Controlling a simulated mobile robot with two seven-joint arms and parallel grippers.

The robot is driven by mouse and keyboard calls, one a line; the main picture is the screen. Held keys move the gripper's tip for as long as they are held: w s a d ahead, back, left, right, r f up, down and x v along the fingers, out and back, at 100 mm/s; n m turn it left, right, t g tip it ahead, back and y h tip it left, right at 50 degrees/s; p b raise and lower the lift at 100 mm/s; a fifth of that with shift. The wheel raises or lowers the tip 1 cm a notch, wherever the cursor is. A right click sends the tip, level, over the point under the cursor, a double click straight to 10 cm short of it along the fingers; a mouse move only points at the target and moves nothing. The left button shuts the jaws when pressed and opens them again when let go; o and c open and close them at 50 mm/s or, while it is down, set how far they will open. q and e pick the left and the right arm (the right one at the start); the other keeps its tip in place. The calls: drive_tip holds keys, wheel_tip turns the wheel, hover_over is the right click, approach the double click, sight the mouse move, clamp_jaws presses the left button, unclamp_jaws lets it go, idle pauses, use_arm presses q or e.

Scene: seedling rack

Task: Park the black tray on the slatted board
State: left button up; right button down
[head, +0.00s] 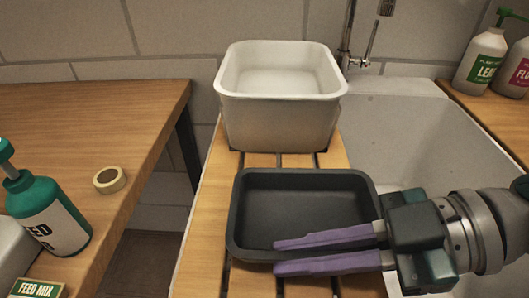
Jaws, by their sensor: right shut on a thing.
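The black tray (240,215) is upright and empty, over the slatted wooden board (205,235) in the head view. I cannot tell for certain whether its base touches the slats. My right gripper (277,256) comes in from the right with purple fingers. It is shut on the tray's near wall, one finger inside the tray and one outside. The fingers hide part of the near rim, and the gripper body covers the near right corner. My left gripper is not in view.
A white tub (282,125) stands on the board just behind the tray. A sink (410,130) lies to the right. On the left a wooden bench (90,125) holds a green pump bottle (45,210) and a tape roll (110,180). Bottles (482,60) stand at the back right.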

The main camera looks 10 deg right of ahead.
drive_tip(key=c, duration=1)
unclamp_jaws()
drive_tip(key=shift+f, duration=0.1)
drive_tip(key=shift+o, duration=0.2)
drive_tip(key=shift+d, duration=0.15)
drive_tip(key=v, duration=1.2)
